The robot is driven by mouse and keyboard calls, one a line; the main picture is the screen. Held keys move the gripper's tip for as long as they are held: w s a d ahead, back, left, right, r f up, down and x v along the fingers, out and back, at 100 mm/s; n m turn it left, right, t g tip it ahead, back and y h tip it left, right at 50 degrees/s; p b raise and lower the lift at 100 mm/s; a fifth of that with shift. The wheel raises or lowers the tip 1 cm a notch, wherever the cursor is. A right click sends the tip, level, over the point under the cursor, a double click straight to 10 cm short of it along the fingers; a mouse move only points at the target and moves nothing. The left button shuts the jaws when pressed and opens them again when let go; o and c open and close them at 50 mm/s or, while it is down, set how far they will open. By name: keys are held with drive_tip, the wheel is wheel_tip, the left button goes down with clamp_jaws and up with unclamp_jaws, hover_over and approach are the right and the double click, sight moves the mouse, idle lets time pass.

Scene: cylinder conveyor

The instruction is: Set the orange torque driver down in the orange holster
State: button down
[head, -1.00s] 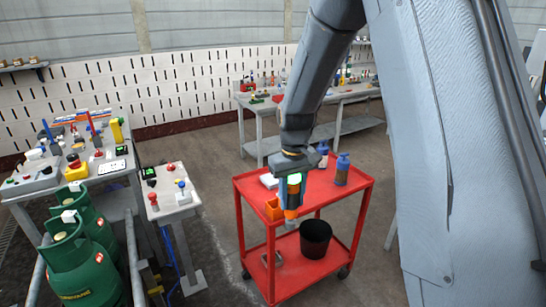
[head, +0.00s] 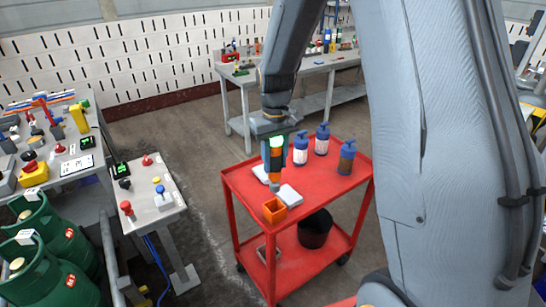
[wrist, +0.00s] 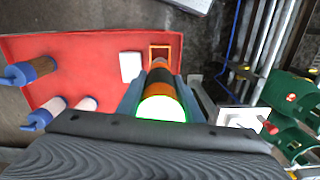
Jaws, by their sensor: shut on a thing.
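The orange torque driver (head: 277,166) hangs roughly upright in my gripper (head: 273,155), its grey tip pointing down. The gripper is shut on it. The orange holster (head: 273,211) is a small open-topped box at the front-left corner of the red cart top. In the head view the driver's tip is just above and behind the holster, seemingly clear of it. In the wrist view the driver (wrist: 160,86) points away between the fingers toward the holster's rim (wrist: 153,47). The driver covers part of the holster there.
The red cart (head: 335,192) carries white boxes (head: 290,196) beside the holster and several blue-topped bottles (head: 345,160) at the back and right. A black bin (head: 315,230) sits on its lower shelf. A control stand (head: 155,203) is left, with a gap between.

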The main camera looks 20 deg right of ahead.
sight(275, 187)
drive_tip(key=shift+r+p, duration=0.25)
drive_tip(key=shift+p, duration=0.15)
drive_tip(key=shift+f+b, duration=1.25)
drive_tip(key=shift+f, duration=1.35)
drive_tip(key=shift+f+p, duration=0.1)
drive_tip(key=shift+p, duration=0.2)
drive_tip(key=shift+f+b, duration=1.2)
drive_tip(key=shift+f, duration=1.4)
drive_tip(key=shift+f, duration=0.15)
drive_tip(key=shift+f+b, duration=0.6)
drive_tip(key=shift+f, duration=0.85)
drive_tip(key=c, duration=1.2)
unclamp_jaws()
